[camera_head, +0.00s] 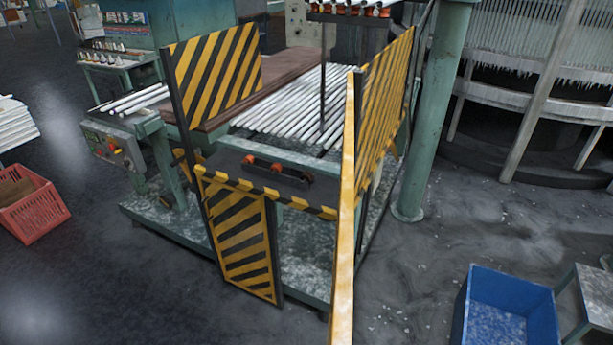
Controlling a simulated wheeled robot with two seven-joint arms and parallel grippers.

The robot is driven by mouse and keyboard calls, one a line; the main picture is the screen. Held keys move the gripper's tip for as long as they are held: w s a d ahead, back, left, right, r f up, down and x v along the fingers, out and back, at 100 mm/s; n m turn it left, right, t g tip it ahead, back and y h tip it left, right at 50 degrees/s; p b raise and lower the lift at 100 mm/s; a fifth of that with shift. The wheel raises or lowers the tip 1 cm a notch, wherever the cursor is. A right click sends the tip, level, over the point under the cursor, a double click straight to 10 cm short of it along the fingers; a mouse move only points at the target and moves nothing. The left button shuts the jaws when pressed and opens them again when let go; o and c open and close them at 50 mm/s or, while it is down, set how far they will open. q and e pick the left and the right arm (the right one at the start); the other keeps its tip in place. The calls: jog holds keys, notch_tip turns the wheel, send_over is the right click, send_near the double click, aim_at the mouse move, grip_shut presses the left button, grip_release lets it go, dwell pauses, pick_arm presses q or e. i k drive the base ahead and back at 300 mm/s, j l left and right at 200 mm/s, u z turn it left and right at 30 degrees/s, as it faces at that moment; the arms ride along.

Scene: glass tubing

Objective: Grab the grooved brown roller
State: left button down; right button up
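A dark bar (285,175) with a few small orange-brown round parts sits just behind the striped front rail of a fenced machine, near the middle of the view. A row of similar small orange parts (350,11) runs along the top edge. I cannot tell whether any of them is a grooved brown roller; they are too small to show grooves. Neither of my grippers is in view.
Yellow-black striped panels (240,245) and a yellow rail (346,220) fence the machine. White glass tubes (300,105) lie on it. A green post (430,120) stands right of it. A red crate (30,210) and blue bin (505,305) stand on the floor. Floor between post and bin is open.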

aim_at(306, 175)
jog(key=i+j+z, duration=0.15)
jog(key=j, duration=0.35)
jog(key=j+z, duration=0.15)
jog(key=j, duration=0.4)
jog(key=z, duration=0.45)
jog(key=i+j+z, duration=0.1)
jog(key=j+z, duration=0.15)
jog(key=z, duration=0.2)
jog(key=j+z, duration=0.3)
jog(key=z, duration=0.2)
jog(key=i+j+z, duration=0.1)
jog(key=j+z, duration=0.55)
jog(key=z, duration=0.3)
jog(key=k+l, duration=0.05)
